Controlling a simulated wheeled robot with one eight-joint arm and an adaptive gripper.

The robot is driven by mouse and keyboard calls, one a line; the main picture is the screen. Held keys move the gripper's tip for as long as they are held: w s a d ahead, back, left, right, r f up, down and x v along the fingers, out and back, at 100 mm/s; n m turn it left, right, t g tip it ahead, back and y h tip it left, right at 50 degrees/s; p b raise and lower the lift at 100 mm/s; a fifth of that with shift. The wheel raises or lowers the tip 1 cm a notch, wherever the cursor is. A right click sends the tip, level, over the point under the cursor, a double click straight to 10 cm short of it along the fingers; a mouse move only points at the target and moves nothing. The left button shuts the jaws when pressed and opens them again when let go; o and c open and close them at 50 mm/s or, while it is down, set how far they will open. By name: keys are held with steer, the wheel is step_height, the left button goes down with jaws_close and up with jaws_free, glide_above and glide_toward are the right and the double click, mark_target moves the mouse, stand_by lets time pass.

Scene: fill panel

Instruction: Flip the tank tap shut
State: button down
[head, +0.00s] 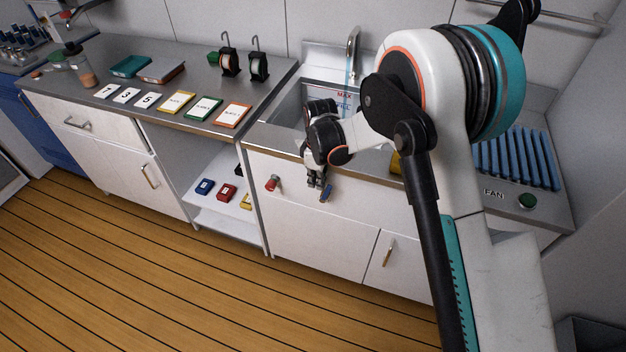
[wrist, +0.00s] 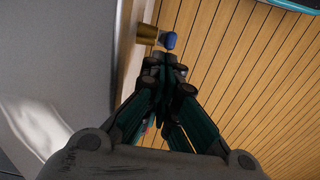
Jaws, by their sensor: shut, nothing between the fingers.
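A brass tap with a blue handle sticks out from the white cabinet front below the sink. Its blue handle (head: 327,193) shows just right of my gripper (head: 316,182) in the head view. In the wrist view the blue handle (wrist: 169,40) and its brass stem (wrist: 147,33) lie just beyond the tips of my gripper (wrist: 165,58). The fingers are shut and empty, pointing down. I cannot tell whether they touch the handle. A red knob (head: 272,183) on the same front is to the left. Which of the two is the tank tap is not marked.
A clear tank with MAX and FILL marks (head: 345,100) stands in the sink under a faucet (head: 354,50), partly hidden by my arm. The counter left holds several cards (head: 204,110). A blue rack (head: 517,160) and green button (head: 527,200) are right. The floor (head: 130,270) is clear.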

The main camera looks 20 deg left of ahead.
mark_target(329, 185)
steer(key=shift+d+r+y, duration=0.1)
steer(key=shift+d+y, duration=0.55)
steer(key=shift+y, duration=0.15)
stand_by(0.4)
steer(key=shift+s+d+b, duration=0.15)
steer(key=shift+d+b, duration=0.3)
steer(key=shift+d, duration=0.9)
steer(key=shift+d+f, duration=0.4)
steer(key=shift+d, duration=0.45)
steer(key=shift+r, duration=0.1)
